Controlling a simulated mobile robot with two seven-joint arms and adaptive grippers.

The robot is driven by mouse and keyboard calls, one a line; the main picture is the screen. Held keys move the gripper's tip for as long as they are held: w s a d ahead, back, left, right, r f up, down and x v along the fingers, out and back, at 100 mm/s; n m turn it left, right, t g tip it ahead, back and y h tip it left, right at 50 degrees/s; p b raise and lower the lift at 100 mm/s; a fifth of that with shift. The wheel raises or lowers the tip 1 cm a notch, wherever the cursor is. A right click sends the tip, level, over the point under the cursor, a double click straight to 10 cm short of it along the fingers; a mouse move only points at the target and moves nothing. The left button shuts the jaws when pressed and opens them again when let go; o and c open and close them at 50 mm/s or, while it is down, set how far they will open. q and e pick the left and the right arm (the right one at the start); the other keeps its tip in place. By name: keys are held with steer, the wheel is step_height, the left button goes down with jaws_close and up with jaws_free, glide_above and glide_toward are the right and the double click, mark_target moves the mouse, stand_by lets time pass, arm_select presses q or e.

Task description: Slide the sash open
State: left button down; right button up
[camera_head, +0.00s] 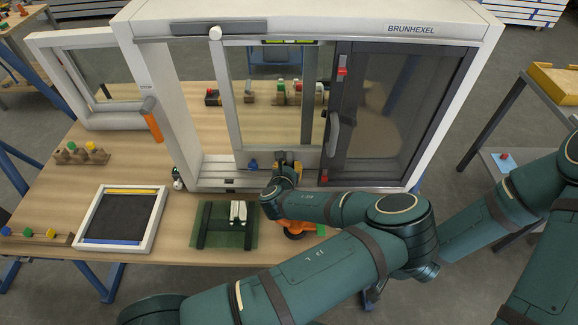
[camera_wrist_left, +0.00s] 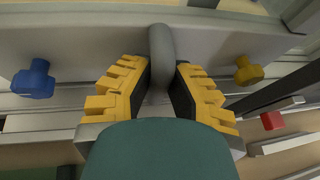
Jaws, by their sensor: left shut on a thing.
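The light grey sash (camera_head: 232,105) stands upright in the middle of the white window frame (camera_head: 166,115). An open gap shows to its left, and the dark-framed panel (camera_head: 390,110) is to its right. My left gripper (camera_head: 286,167) is at the sash's bottom rail. In the left wrist view my left gripper (camera_wrist_left: 162,95) has its yellow fingers shut on a grey handle (camera_wrist_left: 162,45) that stands out from the rail. A blue knob (camera_wrist_left: 33,79) and a yellow knob (camera_wrist_left: 248,71) flank the handle. My right gripper is not in view.
The dark panel has its own handle (camera_head: 333,134) and red clips (camera_head: 342,72). On the table are a framed dark tray (camera_head: 152,222), a green mat (camera_head: 213,236) with white pieces, and a wooden block with knobs (camera_head: 82,155). A smaller window frame (camera_head: 80,39) stands left.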

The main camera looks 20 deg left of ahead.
mark_target(304, 161)
arm_select(q)
steer(key=d, duration=0.2)
steer(key=w+d+b, duration=0.1)
steer(key=d, duration=0.1)
steer(key=shift+w+d, duration=0.1)
steer(key=c, duration=0.9)
jaws_free()
steer(key=shift+a, duration=0.2)
steer(key=shift+v, duration=3.75)
steer(key=shift+f, duration=0.1)
